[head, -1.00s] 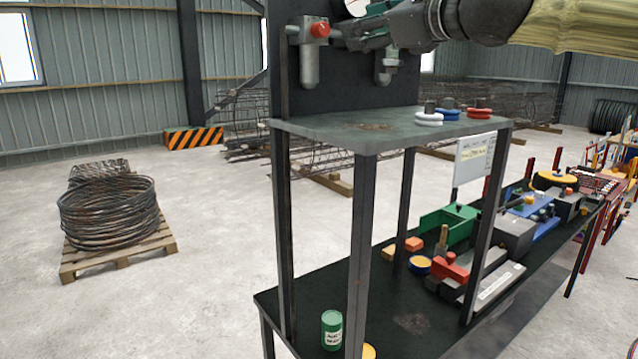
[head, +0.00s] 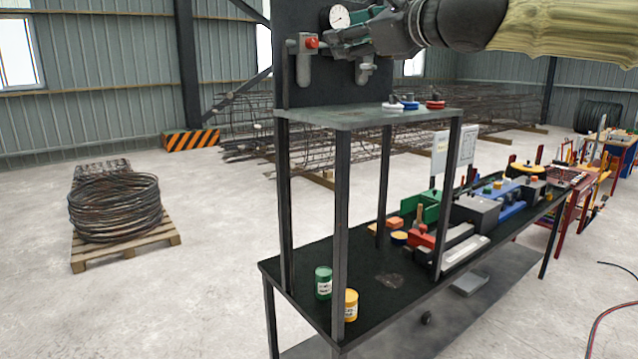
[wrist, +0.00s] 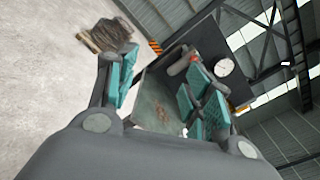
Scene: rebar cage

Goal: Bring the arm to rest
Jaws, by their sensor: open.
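My gripper (head: 358,36) is at the top of the head view, in front of the dark upright panel (head: 300,85) of the stand. In the wrist view my gripper (wrist: 160,85) has its teal finger pads spread wide apart, with nothing held between them. The grey-green shelf (wrist: 152,108) shows beyond the gap. My arm reaches in from the upper right, its sleeve pale yellow. A red knob on a grey pipe fitting (head: 312,43) is just left of the fingers. Whether the fingers touch anything there cannot be told.
A round gauge (head: 340,17) is on the panel, close to the fingers. White, blue and red wheels (head: 435,104) sit on the shelf. A black bench (head: 375,290) below holds green and yellow cans and several blocks. A wire coil pallet (head: 115,212) stands left; open floor surrounds it.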

